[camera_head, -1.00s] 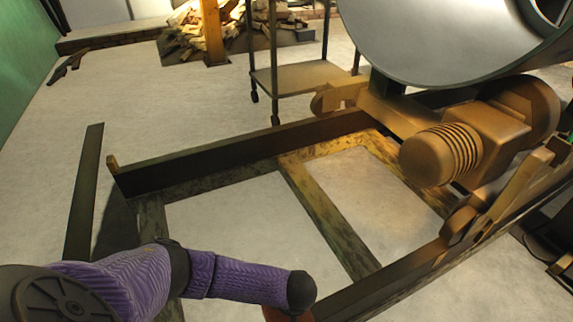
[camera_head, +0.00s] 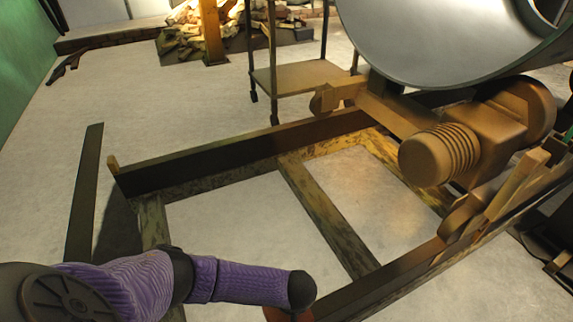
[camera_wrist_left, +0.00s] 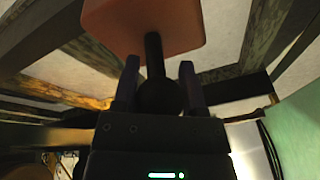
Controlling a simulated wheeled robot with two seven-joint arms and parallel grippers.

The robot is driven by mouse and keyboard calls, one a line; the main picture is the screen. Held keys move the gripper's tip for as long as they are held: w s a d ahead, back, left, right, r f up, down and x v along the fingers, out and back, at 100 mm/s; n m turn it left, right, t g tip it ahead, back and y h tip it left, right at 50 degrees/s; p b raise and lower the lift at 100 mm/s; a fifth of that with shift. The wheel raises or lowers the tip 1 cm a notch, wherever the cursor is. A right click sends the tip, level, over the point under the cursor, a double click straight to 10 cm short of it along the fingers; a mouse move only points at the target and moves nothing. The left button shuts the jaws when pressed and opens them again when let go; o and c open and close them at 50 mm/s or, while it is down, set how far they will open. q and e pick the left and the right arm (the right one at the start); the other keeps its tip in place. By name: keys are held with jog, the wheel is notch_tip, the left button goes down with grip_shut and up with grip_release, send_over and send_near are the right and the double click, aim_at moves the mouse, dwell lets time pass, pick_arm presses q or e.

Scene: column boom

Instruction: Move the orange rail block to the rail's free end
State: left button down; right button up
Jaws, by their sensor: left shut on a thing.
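The orange rail block (camera_head: 287,315) shows only as a small reddish strip at the bottom edge of the head view, below the dark end of my left arm. In the left wrist view the block (camera_wrist_left: 143,25) fills the top middle, with a dark stem and round knob (camera_wrist_left: 156,88) towards me. My left gripper (camera_wrist_left: 158,76) has its fingers on either side of this knob and is shut on it. In the head view the gripper itself is hidden. The block is by the near beam (camera_head: 385,285) of the dark frame; its contact with the beam is hidden. My right gripper is not in view.
A far beam (camera_head: 240,153) and cross beams (camera_head: 322,212) complete the frame. A brown motor (camera_head: 440,155) and large grey drum (camera_head: 430,40) stand over its right part. A trolley (camera_head: 300,77) stands behind.

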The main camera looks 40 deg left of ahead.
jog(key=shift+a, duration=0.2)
pick_arm(q)
jog(key=shift+f, duration=0.35)
jog(key=shift+f+b, duration=0.55)
jog(key=shift+f, duration=0.05)
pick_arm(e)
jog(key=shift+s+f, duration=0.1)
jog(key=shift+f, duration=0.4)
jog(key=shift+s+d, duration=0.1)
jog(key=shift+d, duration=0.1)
pick_arm(q)
jog(key=shift+f+b, duration=0.6)
jog(key=shift+f, duration=0.4)
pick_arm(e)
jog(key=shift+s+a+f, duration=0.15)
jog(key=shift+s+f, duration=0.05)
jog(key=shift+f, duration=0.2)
